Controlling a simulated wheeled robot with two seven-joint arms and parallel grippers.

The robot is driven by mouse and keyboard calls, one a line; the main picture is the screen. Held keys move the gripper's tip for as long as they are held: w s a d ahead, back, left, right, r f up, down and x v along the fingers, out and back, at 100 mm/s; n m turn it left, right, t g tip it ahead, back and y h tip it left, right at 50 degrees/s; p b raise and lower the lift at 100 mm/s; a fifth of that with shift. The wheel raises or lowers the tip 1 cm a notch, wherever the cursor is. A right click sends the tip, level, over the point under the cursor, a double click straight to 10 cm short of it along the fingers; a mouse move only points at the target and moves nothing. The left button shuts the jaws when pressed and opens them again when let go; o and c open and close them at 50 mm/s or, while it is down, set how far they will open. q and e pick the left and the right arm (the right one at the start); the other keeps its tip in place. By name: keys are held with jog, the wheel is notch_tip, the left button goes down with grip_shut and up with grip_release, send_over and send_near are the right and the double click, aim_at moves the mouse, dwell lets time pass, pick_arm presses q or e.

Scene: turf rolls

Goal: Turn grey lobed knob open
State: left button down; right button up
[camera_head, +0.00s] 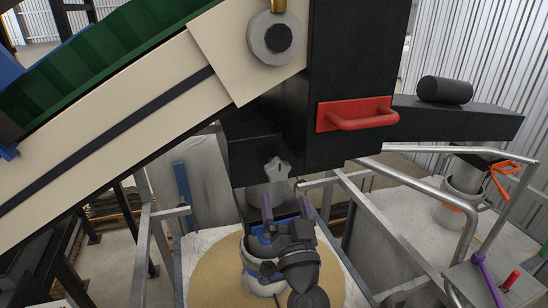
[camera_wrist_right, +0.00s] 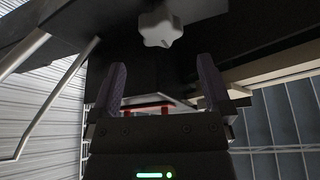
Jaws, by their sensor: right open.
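The grey lobed knob (camera_head: 277,168) sits on the front of a grey cylindrical spout (camera_head: 268,194) under the black housing. It also shows near the top of the right wrist view (camera_wrist_right: 160,28), with its lobes facing the camera. My right gripper (camera_head: 287,205) is just below the knob in the head view, its two purple fingers apart and pointing up. In the wrist view the gripper (camera_wrist_right: 160,72) has nothing between its fingers, and the knob lies beyond the fingertips, apart from them. My left gripper is not in view.
A black housing (camera_head: 350,75) with a red handle (camera_head: 357,115) stands above the knob. A sloping cream conveyor (camera_head: 100,130) comes in from the left. Metal rails (camera_head: 405,235) run at the right. A pile of tan grain (camera_head: 215,275) lies below my right arm.

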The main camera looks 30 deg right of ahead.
aim_at(280, 174)
jog(key=x, duration=0.3)
jog(key=shift+w+d+r+p, duration=0.1)
jog(key=shift+r+p, duration=0.2)
jog(key=shift+r, duration=0.2)
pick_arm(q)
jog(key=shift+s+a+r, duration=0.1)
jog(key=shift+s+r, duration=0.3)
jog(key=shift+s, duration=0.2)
pick_arm(e)
jog(key=x, duration=0.4)
jog(key=shift+w+d+f, duration=0.15)
jog(key=shift+w, duration=0.3)
jog(key=c, duration=1.2)
jog(key=shift+o, duration=0.2)
